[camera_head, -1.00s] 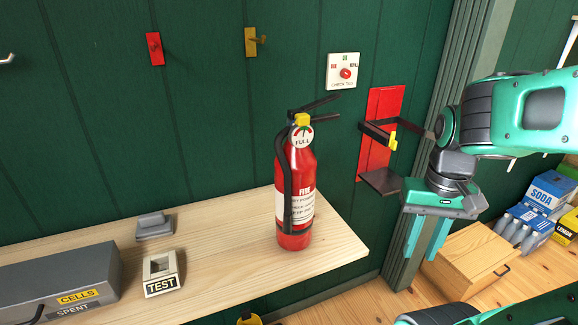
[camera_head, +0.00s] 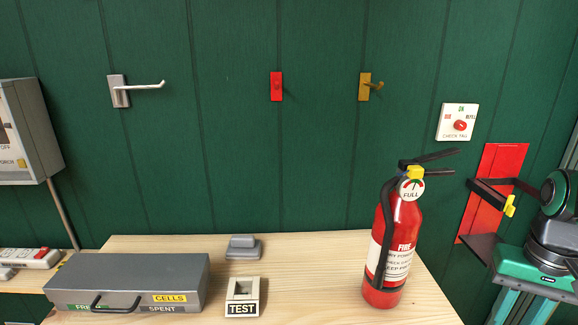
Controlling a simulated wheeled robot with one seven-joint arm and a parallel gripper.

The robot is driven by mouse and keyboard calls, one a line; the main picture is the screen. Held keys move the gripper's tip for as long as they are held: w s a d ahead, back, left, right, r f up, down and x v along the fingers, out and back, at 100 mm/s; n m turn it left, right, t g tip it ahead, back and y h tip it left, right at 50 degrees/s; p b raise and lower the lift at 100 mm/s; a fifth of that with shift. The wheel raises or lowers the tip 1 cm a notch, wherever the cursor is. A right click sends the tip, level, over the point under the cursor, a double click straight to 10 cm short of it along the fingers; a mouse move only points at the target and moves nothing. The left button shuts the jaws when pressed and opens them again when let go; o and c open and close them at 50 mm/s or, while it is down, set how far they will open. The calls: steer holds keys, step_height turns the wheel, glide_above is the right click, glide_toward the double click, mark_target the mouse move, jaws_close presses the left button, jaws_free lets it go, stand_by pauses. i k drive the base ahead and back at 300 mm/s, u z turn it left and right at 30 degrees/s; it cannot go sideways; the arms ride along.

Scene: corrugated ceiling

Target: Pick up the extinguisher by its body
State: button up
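The red fire extinguisher (camera_head: 402,240) stands upright near the right end of the wooden shelf (camera_head: 310,270). It has a black hose and handle, a yellow pin and a round gauge reading FULL. My gripper (camera_head: 522,307) is at the lower right edge, pointing down, to the right of the extinguisher and apart from it. Its two teal fingers are spaced apart with nothing seen between them; their tips run out of the picture.
A red wall bracket (camera_head: 495,190) with a black strap is behind my gripper. A grey case (camera_head: 130,278), a TEST block (camera_head: 243,292) and a small grey block (camera_head: 243,247) sit on the shelf.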

mark_target(397, 220)
steer(key=u, duration=0.1)
steer(key=k, duration=1.15)
steer(key=u, duration=0.35)
steer(key=i, duration=0.45)
steer(key=u, duration=0.05)
